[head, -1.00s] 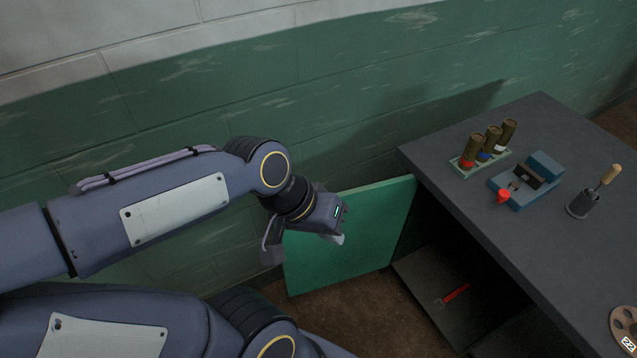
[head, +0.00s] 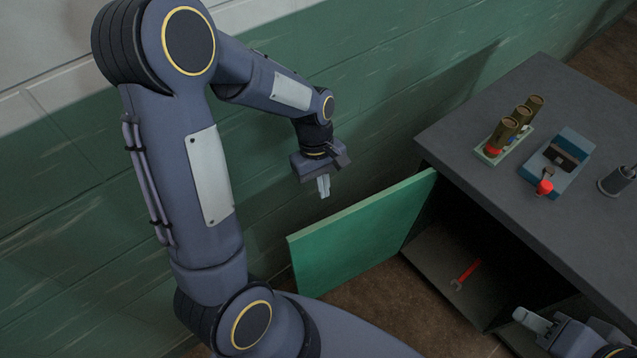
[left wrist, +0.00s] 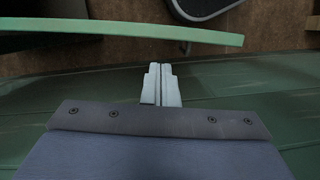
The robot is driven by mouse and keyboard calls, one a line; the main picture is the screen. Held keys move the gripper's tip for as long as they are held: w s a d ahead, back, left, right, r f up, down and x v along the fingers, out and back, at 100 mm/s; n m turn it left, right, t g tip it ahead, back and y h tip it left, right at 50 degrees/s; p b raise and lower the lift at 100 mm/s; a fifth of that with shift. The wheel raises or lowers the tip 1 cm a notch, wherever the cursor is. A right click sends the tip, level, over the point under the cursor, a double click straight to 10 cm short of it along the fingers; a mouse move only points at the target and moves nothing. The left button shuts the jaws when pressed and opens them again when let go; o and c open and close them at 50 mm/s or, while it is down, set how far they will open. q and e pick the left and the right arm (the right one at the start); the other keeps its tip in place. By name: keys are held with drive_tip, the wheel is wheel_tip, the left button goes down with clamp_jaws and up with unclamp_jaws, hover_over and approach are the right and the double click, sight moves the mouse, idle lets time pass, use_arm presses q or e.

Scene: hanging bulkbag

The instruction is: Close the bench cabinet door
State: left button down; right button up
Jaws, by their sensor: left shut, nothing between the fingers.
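The green cabinet door (head: 360,238) stands wide open, joined at its right edge to the near-left end of the bench (head: 500,150). Its free edge points left. The door's top edge (left wrist: 130,30) crosses the upper left wrist view as a green strip. My left gripper (head: 323,187) is shut and empty, fingers pointing down, on the wall side of the door. In the left wrist view the closed fingertips (left wrist: 161,68) sit apart from the door edge in the picture. My right gripper (head: 533,321) is partly in view at the lower right, in front of the bench; its jaws are unclear.
The green wall (head: 90,190) runs close behind the door and my left arm. A red wrench (head: 466,273) lies on the cabinet floor.

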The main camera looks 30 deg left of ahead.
use_arm(q)
drive_tip(key=w+x, duration=0.1)
drive_tip(key=x, duration=0.6)
drive_tip(key=shift+s+f+b, duration=0.15)
drive_tip(key=shift+s+b, duration=0.15)
drive_tip(key=shift+s, duration=0.15)
